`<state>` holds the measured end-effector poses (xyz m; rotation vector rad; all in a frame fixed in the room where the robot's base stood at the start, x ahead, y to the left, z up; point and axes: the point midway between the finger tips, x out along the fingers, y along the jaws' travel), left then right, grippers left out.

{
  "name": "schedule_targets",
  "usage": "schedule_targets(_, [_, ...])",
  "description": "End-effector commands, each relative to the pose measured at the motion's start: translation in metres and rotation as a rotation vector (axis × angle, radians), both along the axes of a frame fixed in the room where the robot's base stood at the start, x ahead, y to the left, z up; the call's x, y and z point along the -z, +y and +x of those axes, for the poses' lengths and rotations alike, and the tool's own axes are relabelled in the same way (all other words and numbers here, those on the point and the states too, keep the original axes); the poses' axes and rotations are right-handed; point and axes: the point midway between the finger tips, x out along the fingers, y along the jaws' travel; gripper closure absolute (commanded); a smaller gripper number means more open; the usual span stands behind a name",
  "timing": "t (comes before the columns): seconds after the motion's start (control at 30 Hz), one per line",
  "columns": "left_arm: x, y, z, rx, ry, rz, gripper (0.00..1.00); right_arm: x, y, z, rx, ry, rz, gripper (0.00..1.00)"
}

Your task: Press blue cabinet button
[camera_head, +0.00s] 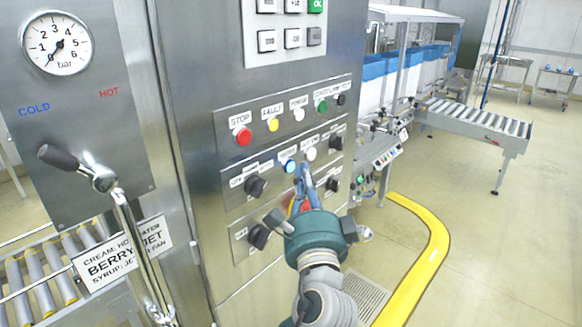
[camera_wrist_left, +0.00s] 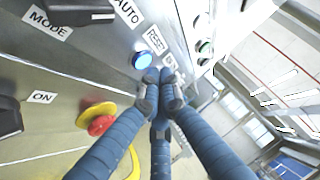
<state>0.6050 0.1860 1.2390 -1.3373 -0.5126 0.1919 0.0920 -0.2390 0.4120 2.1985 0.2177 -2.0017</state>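The blue cabinet button (camera_head: 290,166) is a small lit round button in the middle panel row of the steel cabinet. In the left wrist view the blue button (camera_wrist_left: 142,60) shows whole and glowing, with a label at its right. My left gripper (camera_head: 304,172) has its blue fingers pointing up at the panel, with the tips just right of the button. In the left wrist view the fingertips (camera_wrist_left: 160,88) are together, with nothing seen between them, just below the button. I cannot tell whether they touch the panel. My right gripper is not in view.
Black knobs (camera_head: 255,187) and a red-and-yellow stop button (camera_wrist_left: 100,120) stick out near my fingers. Red, yellow, white, green and black buttons sit in the row above, with a keypad (camera_head: 292,25) higher up. A lever handle (camera_head: 75,165) stands at left.

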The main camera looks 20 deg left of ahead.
Motion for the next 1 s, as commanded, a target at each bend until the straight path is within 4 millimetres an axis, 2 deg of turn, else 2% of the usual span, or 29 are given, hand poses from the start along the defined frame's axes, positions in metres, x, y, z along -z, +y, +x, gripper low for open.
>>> schedule_targets(0.37, [0.0001,-0.0001,0.0,0.0,0.0,0.0,1.0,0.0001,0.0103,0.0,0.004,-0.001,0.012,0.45])
schedule_targets(1.0, [0.0001,0.0079,0.003,0.0,0.001,0.0,1.0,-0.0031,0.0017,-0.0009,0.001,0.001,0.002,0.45])
